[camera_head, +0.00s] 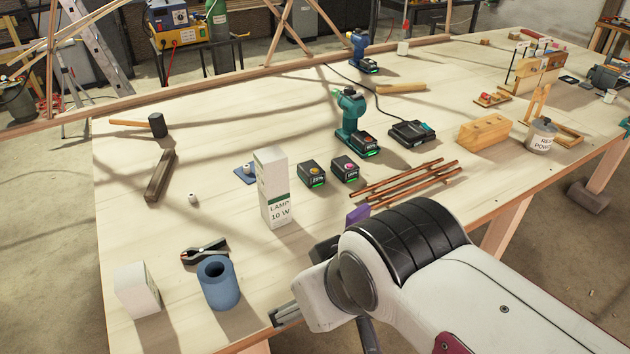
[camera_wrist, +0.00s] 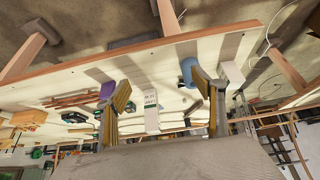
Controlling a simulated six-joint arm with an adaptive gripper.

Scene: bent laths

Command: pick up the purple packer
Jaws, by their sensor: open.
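The purple packer (camera_head: 357,214) is a small purple block on the workbench. In the head view it shows just beyond my arm, which may hide part of it, near the right side of the lamp box. In the wrist view the purple packer (camera_wrist: 107,89) shows close beside the left finger, which covers part of it. My gripper (camera_wrist: 161,80) is open with nothing between its fingers. In the head view my gripper is at the near edge of the bench and mostly hidden by my own wrist. The gap between gripper and packer cannot be judged exactly.
A tall white lamp box (camera_head: 273,190) stands left of the packer. Thin brown laths (camera_head: 405,182) lie behind it. Two batteries (camera_head: 312,173) sit farther back.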

